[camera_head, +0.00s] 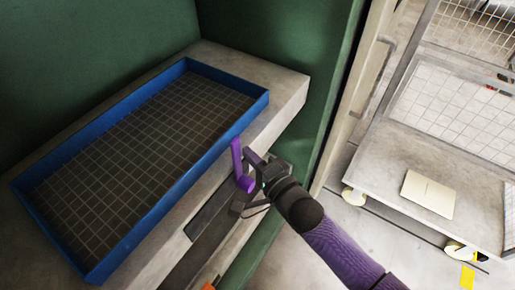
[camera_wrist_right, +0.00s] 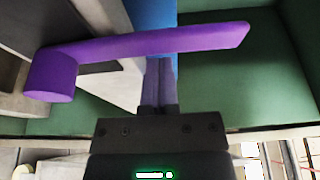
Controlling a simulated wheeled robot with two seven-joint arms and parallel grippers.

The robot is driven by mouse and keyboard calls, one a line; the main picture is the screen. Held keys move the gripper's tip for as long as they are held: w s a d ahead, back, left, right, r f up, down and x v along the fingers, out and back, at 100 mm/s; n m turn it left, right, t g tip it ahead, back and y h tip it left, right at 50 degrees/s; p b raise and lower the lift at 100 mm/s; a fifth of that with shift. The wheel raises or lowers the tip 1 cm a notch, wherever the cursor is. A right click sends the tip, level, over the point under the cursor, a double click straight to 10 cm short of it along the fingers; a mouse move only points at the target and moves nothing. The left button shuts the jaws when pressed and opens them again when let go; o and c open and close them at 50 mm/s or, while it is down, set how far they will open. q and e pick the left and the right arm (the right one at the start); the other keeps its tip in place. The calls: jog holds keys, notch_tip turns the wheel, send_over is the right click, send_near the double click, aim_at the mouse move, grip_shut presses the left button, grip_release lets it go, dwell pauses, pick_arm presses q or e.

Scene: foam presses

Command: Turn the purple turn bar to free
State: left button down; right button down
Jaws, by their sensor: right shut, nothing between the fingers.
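The purple turn bar (camera_head: 237,157) is at the front edge of the grey bench in the head view. Its round hub (camera_head: 246,184) is at the bottom and the arm points up the picture, toward the blue tray. In the wrist view the bar (camera_wrist_right: 150,45) runs across the picture, with the hub at left and the free end at right. My right gripper (camera_head: 252,157) is shut and empty, just right of the bar. In the wrist view its fingertips (camera_wrist_right: 158,62) reach the bar's lower edge; I cannot tell whether they touch. My left gripper is not in view.
A blue-rimmed tray (camera_head: 150,219) with a dark grid floor lies on the grey bench (camera_head: 287,88) behind the bar. Green walls (camera_head: 90,40) stand behind. At right a wheeled grey table (camera_head: 380,175) carries a pale flat item (camera_head: 428,194).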

jog(key=shift+s, duration=0.1)
dwell(0.3)
jog(key=shift+s+a+n, duration=0.15)
jog(key=shift+n, duration=0.15)
